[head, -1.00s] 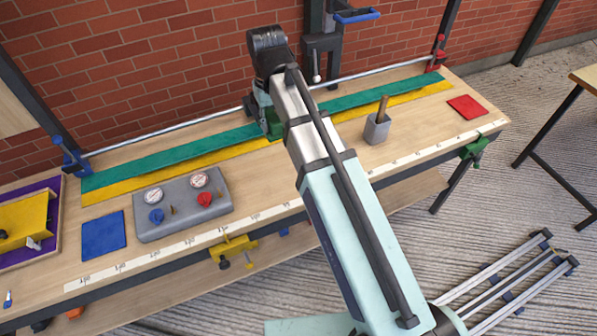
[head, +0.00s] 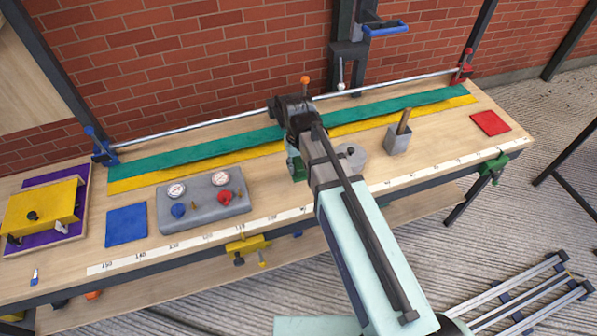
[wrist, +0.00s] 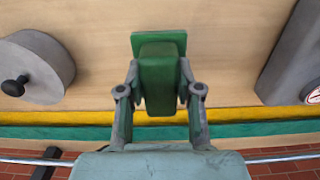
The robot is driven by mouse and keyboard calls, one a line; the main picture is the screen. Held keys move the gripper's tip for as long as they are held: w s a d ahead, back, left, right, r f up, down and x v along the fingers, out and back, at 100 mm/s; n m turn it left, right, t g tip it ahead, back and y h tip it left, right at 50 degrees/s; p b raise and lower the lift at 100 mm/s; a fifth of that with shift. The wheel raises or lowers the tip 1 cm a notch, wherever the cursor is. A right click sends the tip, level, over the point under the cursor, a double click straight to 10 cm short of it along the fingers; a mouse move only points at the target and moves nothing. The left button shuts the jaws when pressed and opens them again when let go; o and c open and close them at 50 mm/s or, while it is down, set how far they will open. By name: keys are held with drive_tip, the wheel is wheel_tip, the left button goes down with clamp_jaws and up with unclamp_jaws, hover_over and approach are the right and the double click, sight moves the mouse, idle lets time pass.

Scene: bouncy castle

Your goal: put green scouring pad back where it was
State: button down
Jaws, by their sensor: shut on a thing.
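The green scouring pad (wrist: 158,75) is between the fingers of my gripper (wrist: 160,82) in the wrist view. It shows as a green block with a wider flat part at its far end. My gripper is shut on it. In the head view my gripper (head: 297,165) is over the middle of the workbench (head: 265,200), in front of the yellow strip. My arm hides most of the pad there. I cannot tell whether the pad touches the bench top.
A grey round piece with a dark knob (head: 350,158) stands right of my gripper. A grey gauge box (head: 205,208) and blue square (head: 127,226) lie left. A grey holder (head: 398,142) and red square (head: 490,123) are farther right. Bare wood lies around the gripper.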

sight(299, 163)
drive_tip(key=shift+f+p, duration=0.45)
drive_tip(key=shift+f, duration=1.8)
drive_tip(key=shift+f, duration=0.2)
drive_tip(key=c, duration=0.8)
unclamp_jaws()
drive_tip(key=shift+r, duration=0.1)
wheel_tip(299, 163, up, 12)
drive_tip(key=shift+r+b, duration=0.15)
drive_tip(key=shift+b, duration=1.05)
